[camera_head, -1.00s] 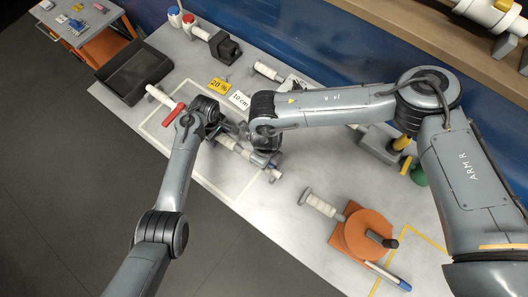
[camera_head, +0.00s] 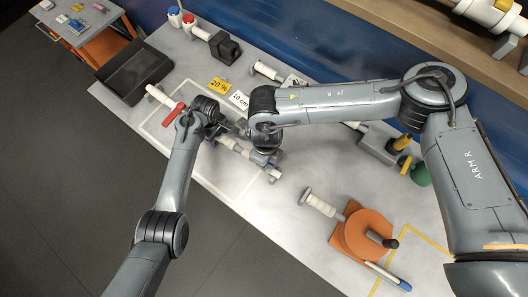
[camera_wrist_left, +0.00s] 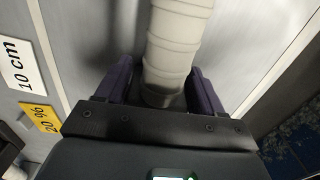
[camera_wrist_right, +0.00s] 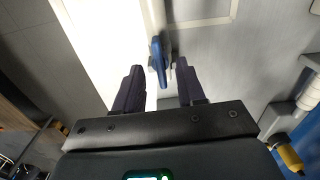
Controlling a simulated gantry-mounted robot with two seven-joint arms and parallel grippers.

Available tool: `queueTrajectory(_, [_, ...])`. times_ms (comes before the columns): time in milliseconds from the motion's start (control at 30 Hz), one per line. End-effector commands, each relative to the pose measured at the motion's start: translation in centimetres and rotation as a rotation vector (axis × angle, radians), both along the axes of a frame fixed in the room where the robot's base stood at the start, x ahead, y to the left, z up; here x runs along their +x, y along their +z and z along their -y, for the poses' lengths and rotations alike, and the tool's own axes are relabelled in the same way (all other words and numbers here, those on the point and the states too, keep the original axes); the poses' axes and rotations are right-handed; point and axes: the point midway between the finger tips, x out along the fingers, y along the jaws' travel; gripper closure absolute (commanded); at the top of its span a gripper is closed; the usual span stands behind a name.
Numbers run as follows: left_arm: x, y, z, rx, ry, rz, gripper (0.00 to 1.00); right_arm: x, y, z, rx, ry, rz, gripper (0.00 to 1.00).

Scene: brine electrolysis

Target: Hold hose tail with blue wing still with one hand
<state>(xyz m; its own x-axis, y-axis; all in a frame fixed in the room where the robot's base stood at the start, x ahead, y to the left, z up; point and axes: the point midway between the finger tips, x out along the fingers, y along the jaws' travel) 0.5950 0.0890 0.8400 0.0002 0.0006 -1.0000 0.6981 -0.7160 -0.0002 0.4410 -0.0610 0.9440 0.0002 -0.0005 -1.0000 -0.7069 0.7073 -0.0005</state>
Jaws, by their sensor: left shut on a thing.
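The white ribbed hose tail (camera_wrist_left: 172,45) runs between the fingers of my left gripper (camera_wrist_left: 162,90), which is shut on it. In the head view, a white ribbed piece (camera_head: 235,146) shows beside the two wrists, partly hidden by them. My right gripper (camera_wrist_right: 160,82) has its fingers apart. The blue wing (camera_wrist_right: 158,60) stands at the gap between its fingertips, with a pale tube beyond it. No grip on the wing is visible. In the head view, my right wrist covers much of this area.
A white tube with a red wing (camera_head: 174,112) lies to the left of my left wrist. A black tray (camera_head: 133,72) is at the far left. Yellow "20 %" (camera_head: 219,84) and white "10 cm" (camera_head: 239,100) labels lie behind. An orange reel (camera_head: 366,236) stands at the front right.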

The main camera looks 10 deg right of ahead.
Motion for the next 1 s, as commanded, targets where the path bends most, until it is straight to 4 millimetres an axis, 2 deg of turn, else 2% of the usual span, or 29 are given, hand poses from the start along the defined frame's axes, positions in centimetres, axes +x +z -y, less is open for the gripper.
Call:
queueTrajectory(300, [0.0,0.0,0.0,0.000,0.000,0.000,0.74,0.0,5.8,0.0,0.001,0.002,0.002,0.61])
queueTrajectory(500, [0.0,0.0,0.0,0.000,0.000,0.000,0.74,0.0,8.7,0.0,0.001,0.002,0.001,0.61])
queueTrajectory(700, [0.0,0.0,0.0,0.000,0.000,0.000,0.74,0.0,10.1,0.0,0.001,0.001,-0.001,0.61])
queueTrajectory(1000, [0.0,0.0,0.0,0.000,0.000,0.000,0.74,0.0,10.3,0.0,0.000,0.001,-0.001,0.61])
